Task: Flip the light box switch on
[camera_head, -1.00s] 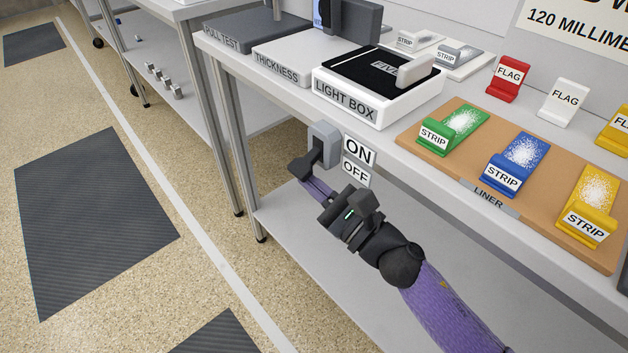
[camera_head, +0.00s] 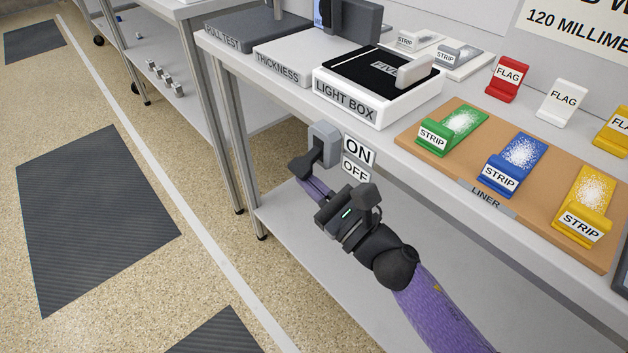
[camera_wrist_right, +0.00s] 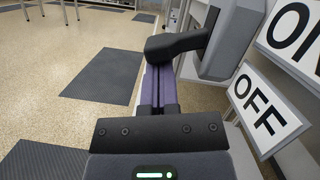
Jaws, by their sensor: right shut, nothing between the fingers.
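The light box switch is a grey housing (camera_head: 323,138) on the table's front edge, with a dark lever (camera_head: 303,166) sticking out towards the aisle. An ON label (camera_head: 359,151) sits above an OFF label (camera_head: 355,170) beside it. My right gripper (camera_head: 305,182) is shut and empty, its purple fingers just under the lever. In the right wrist view the lever (camera_wrist_right: 176,44) crosses over the fingertips and hides their ends; I cannot tell if they touch. The white light box (camera_head: 345,101) stands on the table above, with a black top. My left gripper is not in view.
A liner board (camera_head: 470,195) with green, blue and yellow strip holders lies right of the light box. The thickness block (camera_head: 278,68) stands to its left. A lower shelf (camera_head: 300,225) lies under the table.

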